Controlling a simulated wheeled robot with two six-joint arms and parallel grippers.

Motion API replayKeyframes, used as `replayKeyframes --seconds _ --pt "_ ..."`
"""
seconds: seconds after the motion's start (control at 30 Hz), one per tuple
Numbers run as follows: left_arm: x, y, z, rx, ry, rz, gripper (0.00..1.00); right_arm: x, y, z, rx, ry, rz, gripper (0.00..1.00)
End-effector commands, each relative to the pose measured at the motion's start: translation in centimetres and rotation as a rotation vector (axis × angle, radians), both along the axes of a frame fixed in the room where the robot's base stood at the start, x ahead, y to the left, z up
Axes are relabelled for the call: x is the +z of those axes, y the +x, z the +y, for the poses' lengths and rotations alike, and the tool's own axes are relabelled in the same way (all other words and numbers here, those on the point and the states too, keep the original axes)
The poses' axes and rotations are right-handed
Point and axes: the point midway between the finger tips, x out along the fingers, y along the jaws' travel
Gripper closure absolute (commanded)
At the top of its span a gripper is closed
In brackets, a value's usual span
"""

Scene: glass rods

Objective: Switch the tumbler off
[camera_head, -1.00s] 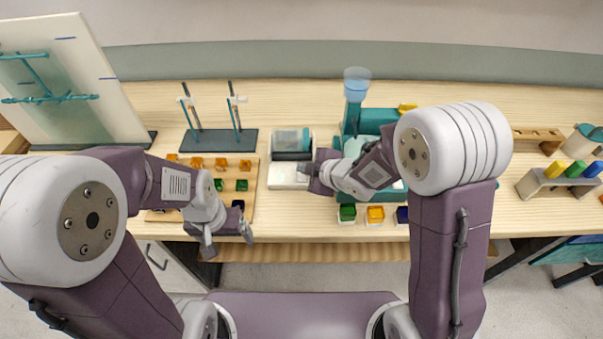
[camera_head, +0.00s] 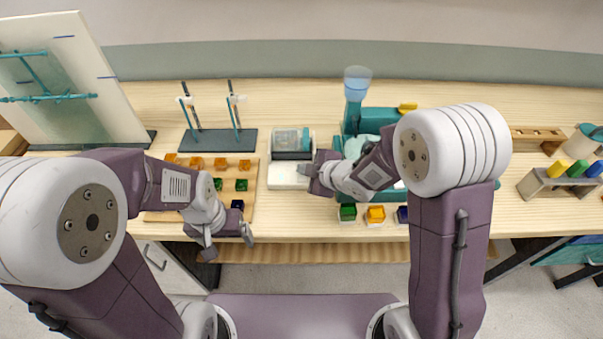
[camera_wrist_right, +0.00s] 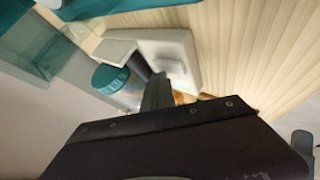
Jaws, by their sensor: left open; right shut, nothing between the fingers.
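The tumbler (camera_head: 288,178) stands mid-bench in the head view, a pale base with a teal-ended jar lying at its back. In the right wrist view its pale housing (camera_wrist_right: 188,52) and the jar with a teal lid (camera_wrist_right: 110,78) lie beyond my fingers. My right gripper (camera_head: 306,178) is shut and empty at the right edge of the tumbler's pale front. It also shows in the right wrist view (camera_wrist_right: 158,92), where it hides part of the tumbler. I cannot make out the switch or its position. My left gripper (camera_head: 228,240) is open and empty at the bench's front edge.
A wooden tray of coloured cubes (camera_head: 247,200) lies left of the tumbler. A teal machine (camera_head: 352,118) stands to the right, with small cube trays (camera_head: 376,215) in front. Bare bench lies in front of the tumbler.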

Motion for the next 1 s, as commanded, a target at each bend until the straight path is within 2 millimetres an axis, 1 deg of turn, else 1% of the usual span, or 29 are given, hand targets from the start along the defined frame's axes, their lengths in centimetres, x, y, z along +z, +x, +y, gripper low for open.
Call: replayKeyframes --seconds 0.23,0.47,0.77,1.0 --pt "-0.3 0.0 0.0 0.000 0.000 0.000 0.13 -0.4 0.0 0.0 0.000 0.000 0.001 1.00" --pt "-0.3 0.0 0.0 0.000 0.000 0.000 0.13 -0.4 0.0 0.0 0.001 -0.001 0.003 1.00" --pt "0.7 0.0 0.0 0.000 0.000 0.000 0.13 0.8 -0.2 0.0 0.000 -0.001 0.002 1.00" --pt "0.6 0.0 0.0 0.000 0.000 0.000 0.13 0.8 -0.2 0.0 0.000 -0.001 0.001 1.00"
